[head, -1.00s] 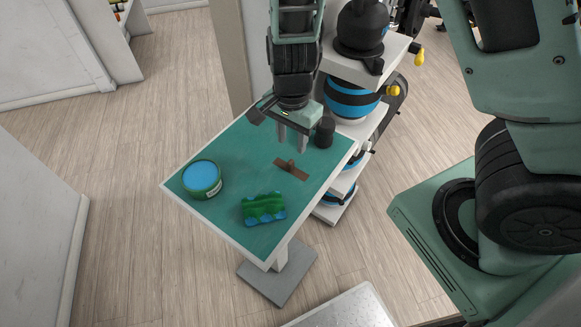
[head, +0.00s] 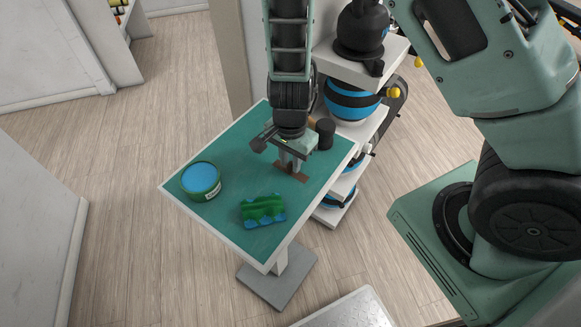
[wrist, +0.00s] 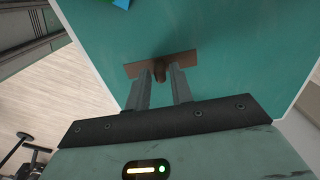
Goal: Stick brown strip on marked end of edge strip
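The brown strip (head: 301,178) lies flat on the green table top, and a small upright knob (wrist: 159,72) stands at its middle. In the wrist view the strip (wrist: 188,62) lies crosswise just beyond my fingertips. My gripper (head: 290,166) points down at it, with its two grey fingers (wrist: 161,78) apart, one on each side of the knob. I see a narrow gap beside the knob and no clear grip on it. In the head view my fingers hide part of the strip. I cannot make out an edge strip or a marked end.
A green tin with a blue top (head: 201,180) stands at the table's left. A green and blue wavy block (head: 263,210) lies near the front. A black cylinder (head: 325,133) stands at the back right. A white shelf rack (head: 352,150) with blue and black items stands close behind the table's right side.

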